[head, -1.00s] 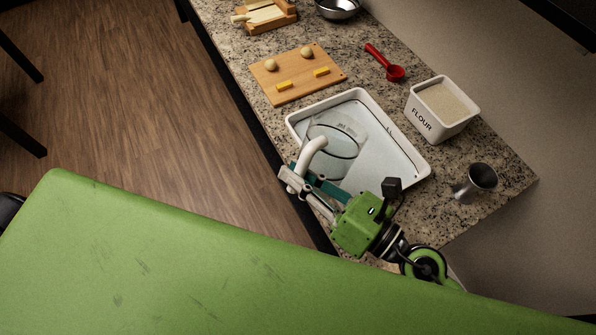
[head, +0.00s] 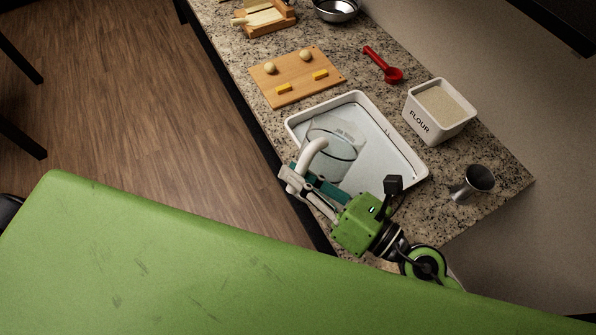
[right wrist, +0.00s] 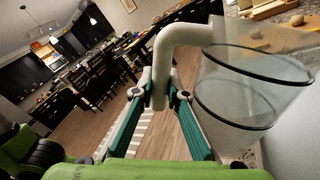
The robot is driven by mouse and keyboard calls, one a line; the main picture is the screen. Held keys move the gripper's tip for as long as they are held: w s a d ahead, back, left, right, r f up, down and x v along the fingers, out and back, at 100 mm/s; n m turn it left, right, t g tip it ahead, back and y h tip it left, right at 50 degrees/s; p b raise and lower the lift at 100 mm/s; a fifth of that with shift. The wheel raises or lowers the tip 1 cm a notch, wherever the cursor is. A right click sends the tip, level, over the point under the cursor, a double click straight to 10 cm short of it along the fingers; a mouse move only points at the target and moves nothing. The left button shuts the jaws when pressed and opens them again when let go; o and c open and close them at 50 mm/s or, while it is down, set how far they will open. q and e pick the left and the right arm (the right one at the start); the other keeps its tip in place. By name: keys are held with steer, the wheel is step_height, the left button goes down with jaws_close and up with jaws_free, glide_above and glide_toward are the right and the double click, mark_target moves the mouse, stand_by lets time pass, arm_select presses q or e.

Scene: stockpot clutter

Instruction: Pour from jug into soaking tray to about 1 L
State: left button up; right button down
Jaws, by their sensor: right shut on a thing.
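The clear jug (head: 335,145) with a white handle is over the soaking tray, tilted in the head view. My right gripper (head: 296,180) is shut on the jug's handle; the right wrist view shows its fingers (right wrist: 160,98) on either side of the handle, with the jug (right wrist: 250,95) to the right. The white soaking tray (head: 408,158) lies on the counter under the jug. I cannot tell the liquid level in the tray or see a stream clearly. My left gripper is not in view.
A wooden board (head: 297,77) with dough balls and yellow sticks is beyond the tray. A metal bowl (head: 337,9) stands at the back.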

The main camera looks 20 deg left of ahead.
mark_target(308, 159)
steer(key=shift+w+d+r+m+p, duration=0.1)
steer(key=shift+w+r+m+p, duration=0.15)
steer(key=shift+r+m+p, duration=0.25)
steer(key=shift+w+d+r+m+p, duration=0.1)
steer(key=shift+w+r+m+p, duration=0.15)
steer(key=shift+m, duration=0.35)
stand_by(1.1)
steer(key=shift+w+d+r+m+p, duration=0.2)
steer(key=shift+w+m+p, duration=0.2)
steer(key=shift+m+p, duration=0.25)
steer(key=shift+w+d+r+m+p, duration=0.15)
steer(key=shift+w+m+p, duration=0.25)
steer(key=shift+m+p, duration=0.25)
stand_by(3.4)
